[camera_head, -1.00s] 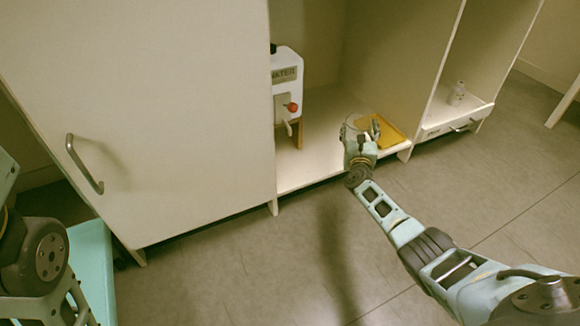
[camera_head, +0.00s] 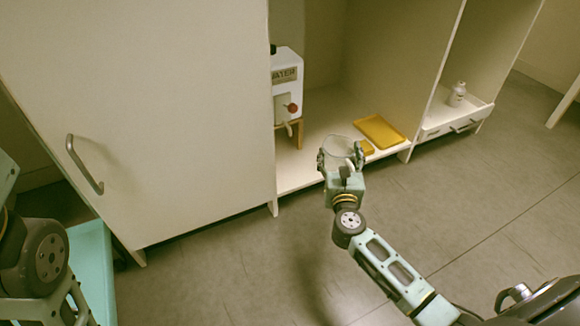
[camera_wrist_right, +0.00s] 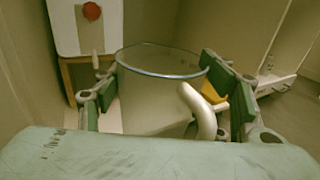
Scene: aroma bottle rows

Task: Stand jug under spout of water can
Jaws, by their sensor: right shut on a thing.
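The jug (camera_head: 338,146) is clear with a pale handle and looks upright. My right gripper (camera_head: 341,160) is shut on it, near the front edge of the open cabinet. In the right wrist view the jug (camera_wrist_right: 150,95) sits between the two green finger pads, its handle toward the camera. The water can (camera_head: 287,85) is white with a red knob and stands on a wooden stand to the left, behind the jug. In the right wrist view the can (camera_wrist_right: 78,25) is at the upper left. Its spout (camera_head: 288,128) hangs low at its front. My left gripper is not seen.
A yellow tray (camera_head: 381,131) lies on the cabinet floor to the right, with a small yellow piece (camera_head: 367,147) beside it. A closed door (camera_head: 150,120) covers the cabinet's left. A white bottle (camera_head: 457,94) stands in the right compartment. Cabinet floor between stand and tray is clear.

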